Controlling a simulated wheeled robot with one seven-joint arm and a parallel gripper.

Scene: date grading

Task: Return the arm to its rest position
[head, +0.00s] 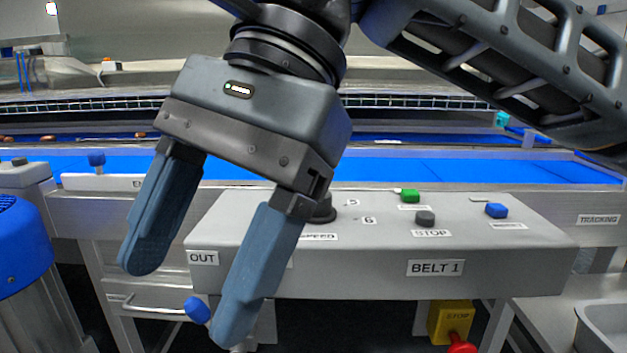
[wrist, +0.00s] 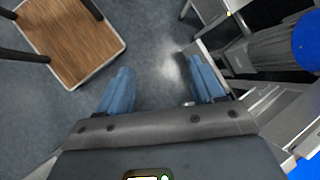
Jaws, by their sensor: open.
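My gripper (head: 183,303) hangs in front of the control panel in the head view, its two blue fingers spread apart with nothing between them. It also shows in the wrist view (wrist: 162,92), open above the grey floor. The grey control panel (head: 335,265) carries a BELT 1 label, a green button (head: 410,195), a dark STOP button (head: 425,218) and a blue button (head: 496,210). My gripper hides the panel's left part and partly covers a dark knob (head: 323,210). My arm runs up to the upper right of the head view.
A blue conveyor belt (head: 450,170) runs behind the panel. A yellow box with a red stop button (head: 450,322) sits below it. A metal tray (head: 605,328) is at the lower right. In the wrist view, a wooden-topped stool or table (wrist: 72,38) stands at the upper left.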

